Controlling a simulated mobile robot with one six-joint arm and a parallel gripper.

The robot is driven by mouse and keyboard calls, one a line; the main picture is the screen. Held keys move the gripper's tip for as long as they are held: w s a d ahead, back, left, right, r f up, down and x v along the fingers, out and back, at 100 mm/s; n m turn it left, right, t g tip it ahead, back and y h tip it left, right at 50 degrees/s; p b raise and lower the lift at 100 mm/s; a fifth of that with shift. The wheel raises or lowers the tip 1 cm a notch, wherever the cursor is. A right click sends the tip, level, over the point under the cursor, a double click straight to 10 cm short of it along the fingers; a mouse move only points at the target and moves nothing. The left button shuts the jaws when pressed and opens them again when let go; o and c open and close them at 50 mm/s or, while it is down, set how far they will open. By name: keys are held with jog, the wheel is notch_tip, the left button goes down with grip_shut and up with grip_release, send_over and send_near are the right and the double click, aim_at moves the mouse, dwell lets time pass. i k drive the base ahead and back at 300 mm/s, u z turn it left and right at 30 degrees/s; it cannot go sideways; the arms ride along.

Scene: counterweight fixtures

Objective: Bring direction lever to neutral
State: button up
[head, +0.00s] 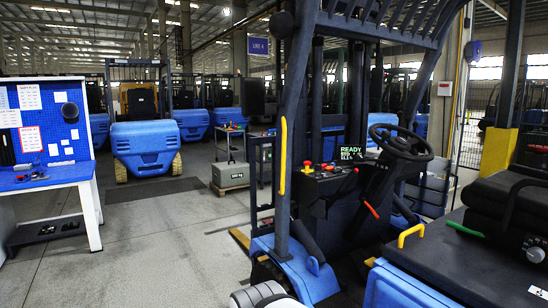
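A blue and black forklift stands in front of me, with its dark steering wheel (401,142) at the right of its console. An orange-red lever (370,209) sticks out below the wheel on the column side, tilted down to the right. I cannot tell for sure whether this is the direction lever, nor its setting. Small red and yellow knobs (307,164) sit on the console (327,174) left of the wheel. A dark display (354,150) behind it shows "READY" in green; its lower lines are too small to read.
The forklift's front post with a yellow grab handle (283,156) stands between the open floor and the console. A seat and hood with a yellow handle (410,235) fill the right. A blue-topped workbench (45,176) is at left. The floor (150,245) between is clear.

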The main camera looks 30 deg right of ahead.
aim_at(361, 159)
jog(key=i, duration=3.25)
jog(key=z, duration=3.2)
